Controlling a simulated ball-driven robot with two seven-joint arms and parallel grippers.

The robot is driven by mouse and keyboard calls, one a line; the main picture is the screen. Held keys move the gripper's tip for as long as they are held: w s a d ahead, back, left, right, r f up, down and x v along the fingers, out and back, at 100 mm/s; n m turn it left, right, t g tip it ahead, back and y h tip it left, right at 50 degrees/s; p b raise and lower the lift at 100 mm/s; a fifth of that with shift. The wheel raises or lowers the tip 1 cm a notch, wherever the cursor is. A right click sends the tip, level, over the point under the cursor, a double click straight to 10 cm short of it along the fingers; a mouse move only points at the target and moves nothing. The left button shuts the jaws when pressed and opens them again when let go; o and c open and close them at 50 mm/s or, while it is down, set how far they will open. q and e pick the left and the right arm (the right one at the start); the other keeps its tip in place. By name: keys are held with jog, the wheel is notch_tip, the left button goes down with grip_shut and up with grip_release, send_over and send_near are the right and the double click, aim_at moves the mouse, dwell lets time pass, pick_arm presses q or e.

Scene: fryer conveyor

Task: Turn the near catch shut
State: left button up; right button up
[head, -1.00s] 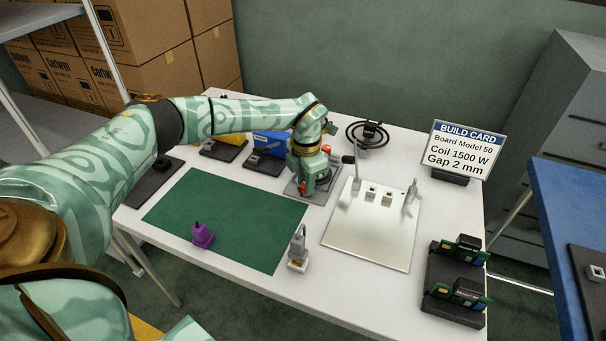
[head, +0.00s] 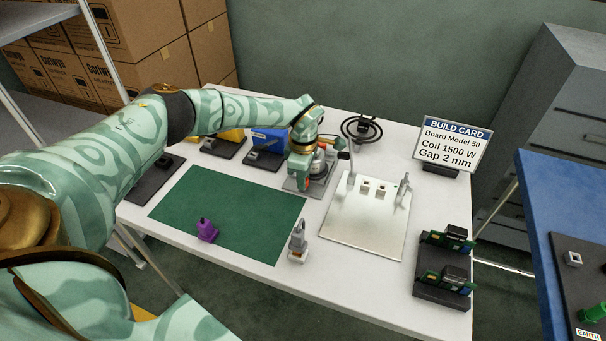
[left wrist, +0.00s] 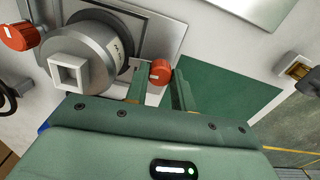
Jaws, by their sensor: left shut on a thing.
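My left gripper (head: 302,182) reaches down over the coil fixture, a grey round body (left wrist: 100,55) on a grey plate (head: 291,187), behind the green mat. In the left wrist view the red near catch knob (left wrist: 160,72) sits between the gripper's two green fingers (left wrist: 155,92), and the gripper is shut on it. The knob carries a pale mark. A second red catch knob (left wrist: 18,37) stands on the opposite side of the round body, and it also shows in the head view (head: 327,142). The head view mostly hides the near knob behind the gripper. My right gripper is out of view.
The green mat (head: 225,215) holds a purple part (head: 207,230). A grey part (head: 298,243) stands by its front right corner. A white plate (head: 362,228) with upright levers lies to the right. Blue (head: 268,140) and yellow parts stand behind the mat.

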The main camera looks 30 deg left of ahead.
pick_arm(q)
jog(key=shift+w+m, duration=0.1)
jog(key=shift+m, duration=0.4)
jog(key=o, duration=1)
jog(key=shift+r, duration=0.15)
notch_tip(320, 180, up, 16)
jog(key=p, duration=0.4)
